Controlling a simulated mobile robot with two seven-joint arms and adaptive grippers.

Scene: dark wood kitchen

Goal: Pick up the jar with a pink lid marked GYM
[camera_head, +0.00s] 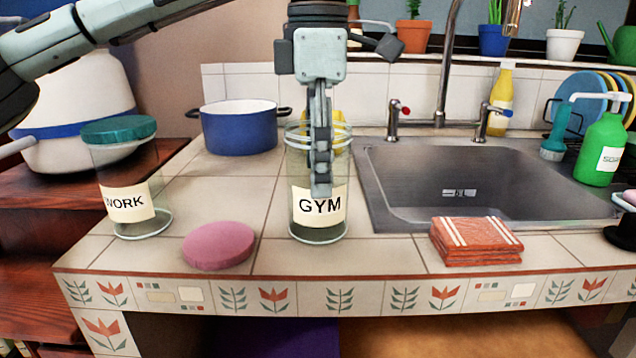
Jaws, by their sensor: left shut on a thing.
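The glass jar marked GYM (302,222) stands upright on the tiled counter, left of the sink. Its top is open, and a pink lid (218,246) lies flat on the counter to its front left. The jar's base appears to rest on the counter. My right gripper is not in view.
A jar marked WORK (128,205) with a teal lid stands at the left. A blue pot (239,130) is behind. The sink (480,180) is right, with folded orange cloths (475,242) at its front edge. A green soap bottle (600,150) stands far right.

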